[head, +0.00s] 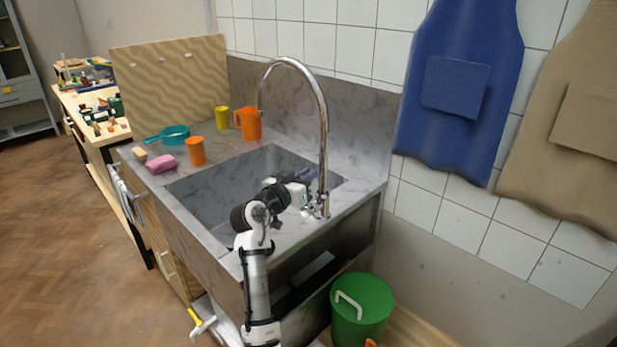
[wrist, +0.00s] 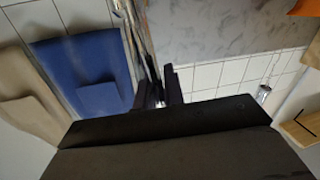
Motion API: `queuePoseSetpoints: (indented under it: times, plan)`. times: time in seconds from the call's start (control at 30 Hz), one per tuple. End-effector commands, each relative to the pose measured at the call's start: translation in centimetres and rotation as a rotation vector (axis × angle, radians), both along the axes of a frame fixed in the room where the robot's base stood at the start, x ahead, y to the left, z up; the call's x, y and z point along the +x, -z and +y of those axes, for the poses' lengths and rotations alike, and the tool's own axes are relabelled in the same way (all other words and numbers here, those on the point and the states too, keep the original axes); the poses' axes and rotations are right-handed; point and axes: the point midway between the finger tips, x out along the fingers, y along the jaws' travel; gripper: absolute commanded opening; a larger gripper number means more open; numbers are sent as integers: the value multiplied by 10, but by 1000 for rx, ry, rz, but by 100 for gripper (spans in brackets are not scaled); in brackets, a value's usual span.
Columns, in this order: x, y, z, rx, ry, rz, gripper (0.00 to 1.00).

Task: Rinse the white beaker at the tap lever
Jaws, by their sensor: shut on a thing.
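My gripper (wrist: 157,92) is shut on a thin bright metal piece between its dark fingertips in the wrist view, which looks like the tap lever (wrist: 157,98). In the head view my gripper is over the right end of the sink, close to the tap's foot, and its fingertips are hard to make out. The tall chrome tap (head: 323,130) arches over the sink (head: 220,178). A small white shape (head: 297,192) shows by my wrist; I cannot tell whether it is the white beaker or part of my arm. No beaker shows clearly elsewhere.
On the counter left of the sink are an orange cup (head: 196,151), an orange jug (head: 250,124), a yellow cup (head: 222,118), a teal pan (head: 174,135) and a pink sponge (head: 161,164). A blue apron (head: 455,90) hangs at right. A green bin (head: 362,310) stands below.

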Motion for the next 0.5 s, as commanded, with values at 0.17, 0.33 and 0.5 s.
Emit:
queuePoseSetpoints:
  times: [0.17, 0.33, 0.5]
  plan:
    - [0, 1, 0, 0, -1, 2, 0]
    - [0, 1, 0, 1, -1, 1, 25]
    - [0, 1, 0, 1, -1, 1, 32]
